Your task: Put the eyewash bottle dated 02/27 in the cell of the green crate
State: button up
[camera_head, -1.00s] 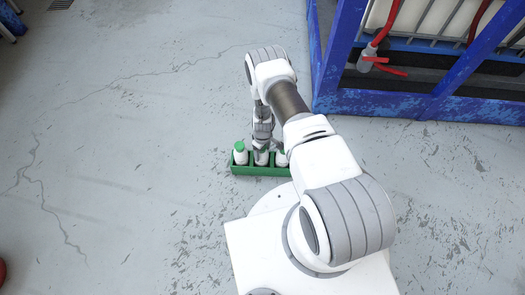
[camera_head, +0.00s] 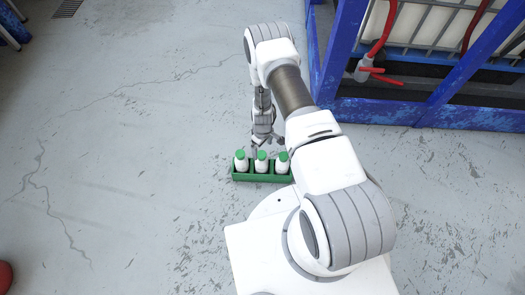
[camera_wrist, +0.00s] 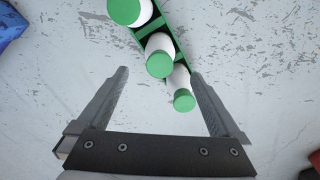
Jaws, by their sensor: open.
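The green crate (camera_head: 262,178) sits on the floor in front of my base. White bottles with green caps stand in its row of cells: a left one (camera_head: 241,164), a middle one (camera_head: 262,166) and a right one (camera_head: 283,166). No date can be read on any of them. My gripper (camera_head: 265,143) is open and empty, just beyond the crate on its far side and apart from the bottles. In the wrist view, the crate (camera_wrist: 167,22) and the bottles show past the spread fingers, with the middle bottle's cap (camera_wrist: 160,65) between the fingertips in the picture.
A blue metal frame (camera_head: 375,111) holding a caged white tank (camera_head: 425,25) with a red-handled valve (camera_head: 368,72) stands at the upper right. The grey floor to the left of the crate is clear. A red object (camera_head: 4,275) shows at the left edge.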

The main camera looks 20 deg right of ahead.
jog(key=shift+w+r, duration=0.1)
jog(key=shift+r, duration=0.85)
jog(key=w+r+m+t, duration=0.1)
jog(key=w+r, duration=0.3)
jog(key=r, duration=0.6)
jog(key=w+r+m, duration=0.1)
jog(key=w+r, duration=0.2)
jog(key=r, duration=0.7)
notch_tip(320, 180, up, 19)
jog(key=s+a+m+t, duration=0.1)
jog(key=t, duration=0.1)
jog(key=s+r+m+t, duration=0.2)
jog(key=s+r+m, duration=0.1)
jog(key=s+r, duration=1.65)
jog(key=s+r+m, duration=0.1)
jog(key=s+r, duration=0.2)
jog(key=s, duration=0.4)
jog(key=shift+d+r+t, duration=0.25)
jog(key=shift+d+t, duration=0.05)
jog(key=shift+d, duration=0.1)
